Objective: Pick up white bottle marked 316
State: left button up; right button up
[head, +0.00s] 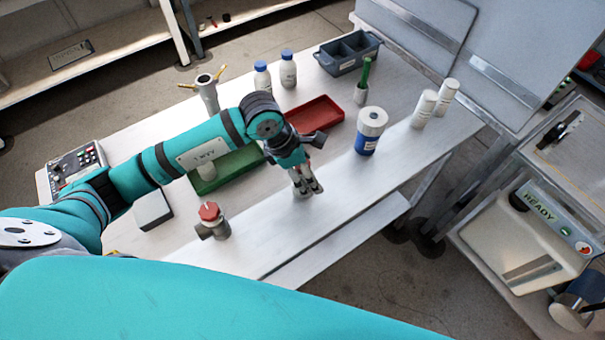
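Two white bottles stand upright at the right end of the table, one nearer (423,108) and one just behind it (446,94). Their markings are too small to read, so I cannot tell which is 316. My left gripper (307,188) points down low over the middle of the table, well to the left of these bottles. A small pale shape shows at its fingers; I cannot tell whether it is a held object or part of the fingers. My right gripper is not in view.
Near my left arm are a red tray (318,113), a green tray (240,170), a blue-and-white container (371,130) and a red-topped valve (212,222). Two blue-capped bottles (288,70) and a grey bin (348,53) stand behind. The table's front strip is clear.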

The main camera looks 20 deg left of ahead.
pick_arm(q)
jog(key=shift+w+d+f, duration=0.1)
jog(key=shift+d+f, duration=0.1)
jog(key=shift+f, duration=0.45)
jog(key=c, duration=1.5)
